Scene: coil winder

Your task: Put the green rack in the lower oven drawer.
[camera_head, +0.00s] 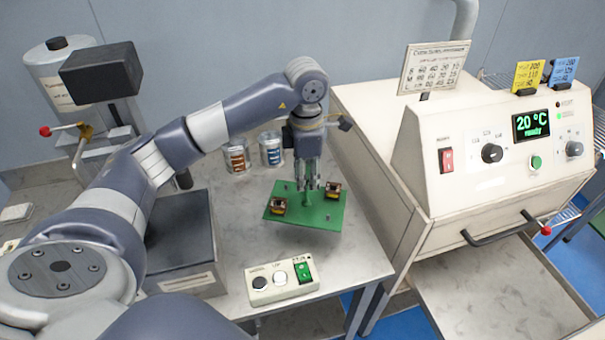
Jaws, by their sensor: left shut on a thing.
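The green rack (315,213) is a flat green plate with a short post in its middle and two small copper-wound coils (279,206) on it. My left gripper (307,186) points down and is shut on the rack's post. The rack looks slightly tilted over the table, and I cannot tell whether it touches the top. The oven (450,175) stands on the right and shows 20 °C. Its lower drawer (500,285) is pulled out under the handle, and its visible floor is empty. My right gripper is not in view.
A control box (282,283) with buttons and a green switch sits at the table's front edge. Two jars (271,149) stand behind the rack. A dark grey box (180,245) is to its left. The oven's side wall (385,160) rises right of the table.

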